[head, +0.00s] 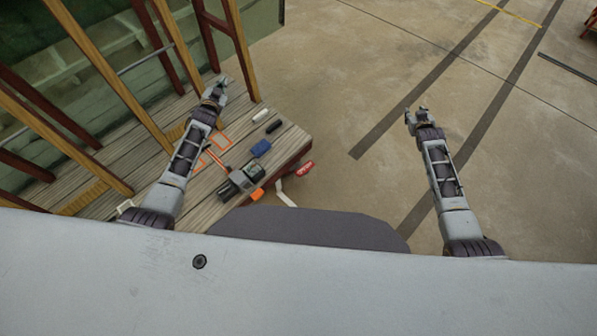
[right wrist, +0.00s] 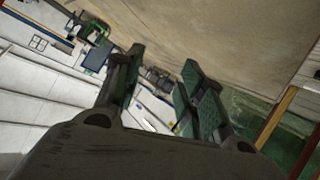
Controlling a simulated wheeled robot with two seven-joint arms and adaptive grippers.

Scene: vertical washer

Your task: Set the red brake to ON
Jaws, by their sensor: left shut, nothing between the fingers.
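A small red oval piece with white marking (head: 305,168), which looks like the red brake, sits just off the front right edge of the wooden platform, beside a white bar (head: 286,194). Its ON or OFF setting is too small to read. My left gripper (head: 218,87) is shut and empty above the platform, up and to the left of the red piece. My right gripper (head: 416,115) is over the bare floor, well to the right of the red piece. In the right wrist view its fingers (right wrist: 162,66) stand apart with nothing held between them.
The wooden platform (head: 213,212) carries a grey and black tool (head: 241,180), an orange block (head: 257,194), a blue item (head: 261,148) and small black and white items. Wooden and red posts (head: 105,70) rise at the left. Open concrete floor (head: 350,75) lies to the right.

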